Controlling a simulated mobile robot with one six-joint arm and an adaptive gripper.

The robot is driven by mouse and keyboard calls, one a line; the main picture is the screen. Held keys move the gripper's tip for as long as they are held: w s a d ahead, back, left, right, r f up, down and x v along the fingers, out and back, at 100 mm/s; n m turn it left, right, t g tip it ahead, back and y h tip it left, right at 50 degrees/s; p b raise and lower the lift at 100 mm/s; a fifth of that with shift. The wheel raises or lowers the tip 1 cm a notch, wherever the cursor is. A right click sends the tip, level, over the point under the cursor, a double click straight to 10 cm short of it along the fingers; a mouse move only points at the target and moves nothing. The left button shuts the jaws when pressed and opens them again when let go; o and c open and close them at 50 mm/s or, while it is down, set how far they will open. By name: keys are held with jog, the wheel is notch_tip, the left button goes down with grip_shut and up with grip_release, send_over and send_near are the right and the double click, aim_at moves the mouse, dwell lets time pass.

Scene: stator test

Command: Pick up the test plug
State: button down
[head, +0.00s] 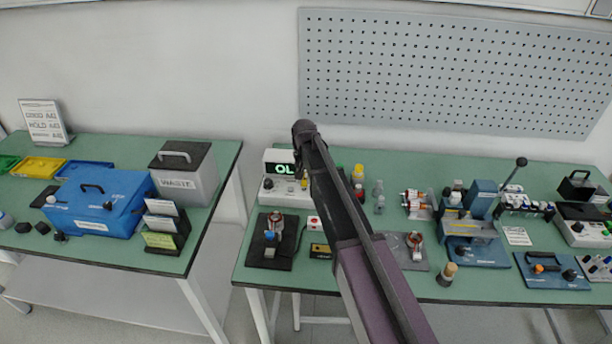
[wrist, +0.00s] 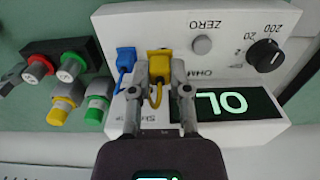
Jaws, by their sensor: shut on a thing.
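A yellow plug (wrist: 159,62) with a short looped yellow lead sits between the fingers of my gripper (wrist: 160,78) in the wrist view. My gripper is shut on it. The plug is at the white ohm meter (wrist: 220,55); I cannot tell whether it still touches it. A blue plug (wrist: 126,58) with a blue lead is close beside the left finger. In the head view the meter (head: 268,188) stands at the back left of the right bench, its display lit "OL". My arm partly covers this area and hides most of my gripper there.
In the wrist view, a red-capped bottle (wrist: 38,66) and a green-capped bottle (wrist: 97,100) are among several bottles left of the plugs. A black stand (head: 270,252) is in front of the meter. A blue press (head: 478,245) and other fixtures fill the right bench.

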jog(key=s+d+r+p, duration=0.1)
jog(key=s, duration=1.3)
jog(key=shift+d+r, duration=0.15)
jog(key=shift+d, duration=0.25)
jog(key=shift+s, duration=0.1)
jog(key=shift+r, duration=0.15)
jog(key=w+d, duration=0.2)
jog(key=w, duration=0.1)
jog(key=shift+w+d, duration=0.15)
